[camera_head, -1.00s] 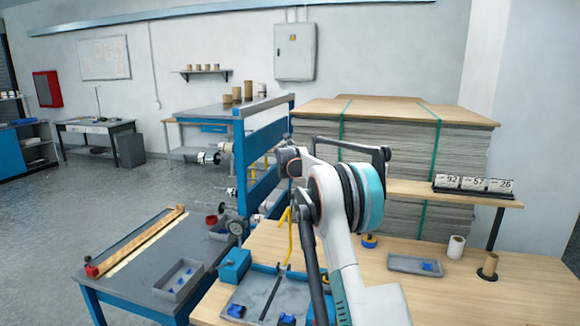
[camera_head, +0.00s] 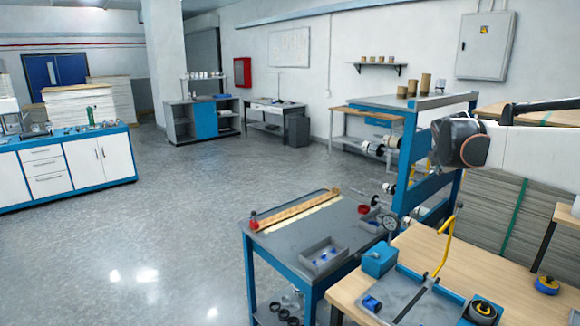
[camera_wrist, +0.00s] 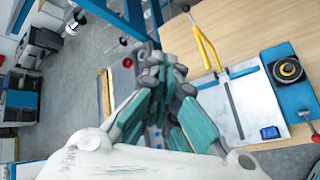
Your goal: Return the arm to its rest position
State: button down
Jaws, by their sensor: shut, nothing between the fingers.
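My gripper (camera_wrist: 165,65) shows in the wrist view with its grey and teal fingers closed together and nothing between them. It hangs above the area between the wooden table and the grey-topped bench, touching nothing that I can see. In the head view, my arm (camera_head: 535,150) reaches in from the right edge, in front of the blue roll frame and the paper stack. The gripper itself cannot be made out in the head view.
The blue roll frame (camera_head: 433,160) stands close to my arm. The wooden table (camera_head: 490,282) holds a cutting board (camera_head: 425,300) with a yellow handle (camera_head: 446,240). The grey-topped bench (camera_head: 285,240) carries a tray (camera_head: 325,257). Open floor (camera_head: 170,240) lies to the left.

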jog(key=s+a+f+m+y+b, duration=0.15)
jog(key=s+a+m, duration=0.25)
jog(key=s+a, duration=0.45)
jog(key=s+a+f+m+y+b, duration=0.1)
jog(key=s+a+f+m, duration=0.4)
jog(key=s, duration=0.6)
jog(key=s+a+f+m+g+y+b, duration=0.1)
jog(key=s+a+f+m, duration=0.3)
jog(key=s+f, duration=0.3)
jog(key=s+a+f+m+g+y+b, duration=0.1)
jog(key=s+a+f+m, duration=0.4)
jog(key=s, duration=1.1)
notch_tip(320, 180, down, 3)
jog(key=a+y, duration=0.1)
jog(key=a, duration=0.1)
jog(key=shift+a+b, duration=0.3)
jog(key=shift+b, duration=0.05)
